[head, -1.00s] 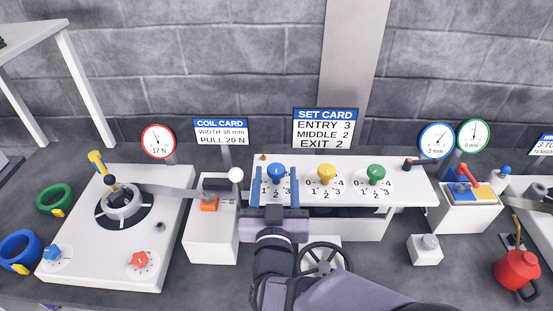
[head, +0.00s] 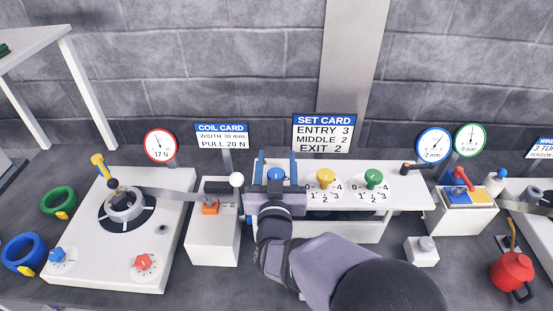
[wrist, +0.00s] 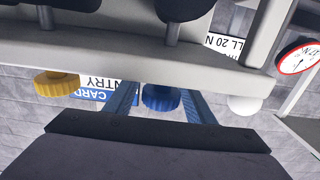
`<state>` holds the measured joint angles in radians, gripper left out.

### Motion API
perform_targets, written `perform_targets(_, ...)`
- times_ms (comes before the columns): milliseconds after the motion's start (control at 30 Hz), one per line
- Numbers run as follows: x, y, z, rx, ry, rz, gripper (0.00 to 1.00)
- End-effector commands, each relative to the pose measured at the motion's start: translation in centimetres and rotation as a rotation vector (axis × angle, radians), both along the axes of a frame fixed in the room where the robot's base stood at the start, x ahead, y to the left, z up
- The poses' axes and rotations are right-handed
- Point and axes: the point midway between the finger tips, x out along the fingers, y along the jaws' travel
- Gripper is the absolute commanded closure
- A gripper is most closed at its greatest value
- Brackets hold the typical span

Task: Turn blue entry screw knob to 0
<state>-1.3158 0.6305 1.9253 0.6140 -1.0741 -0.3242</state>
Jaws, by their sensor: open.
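The blue entry screw knob (head: 276,174) is at the left end of the row of three knobs on the white panel (head: 403,194). It also shows in the wrist view (wrist: 161,98) as a ribbed blue disc. My gripper (head: 277,163) is open, with one blue finger on each side of the blue knob. In the wrist view the fingers (wrist: 161,103) also stand either side of it, and a grip on it does not show. My gripper's body hides the blue knob's dial numbers, so its setting cannot be read. The set card (head: 323,133) reads ENTRY 3, MIDDLE 2, EXIT 2.
The yellow knob (head: 325,177) and green knob (head: 374,178) stand to the right on the same panel. A white ball-topped lever (head: 237,180) is close on the left. Dial gauges and a red-handled unit (head: 462,180) are further right.

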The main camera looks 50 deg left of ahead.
Motion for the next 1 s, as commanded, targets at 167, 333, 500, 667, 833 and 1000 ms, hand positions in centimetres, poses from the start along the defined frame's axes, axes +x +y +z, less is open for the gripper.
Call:
perform_targets(167, 0.01, 0.03, -0.01, 0.0, 0.0, 0.0, 0.5)
perform_targets(333, 0.0, 0.03, -0.01, 0.0, 0.0, 0.001, 0.79)
perform_targets(500, -0.01, 0.02, -0.01, 0.0, 0.0, 0.0, 0.92)
perform_targets(667, 0.0, 0.06, 0.07, 0.003, -0.001, -0.031, 0.92)
perform_targets(833, 0.21, -0.16, 0.15, 0.006, -0.001, -0.127, 0.92)
perform_targets(1000, 0.52, -0.54, 0.24, 0.006, -0.002, -0.245, 0.92)
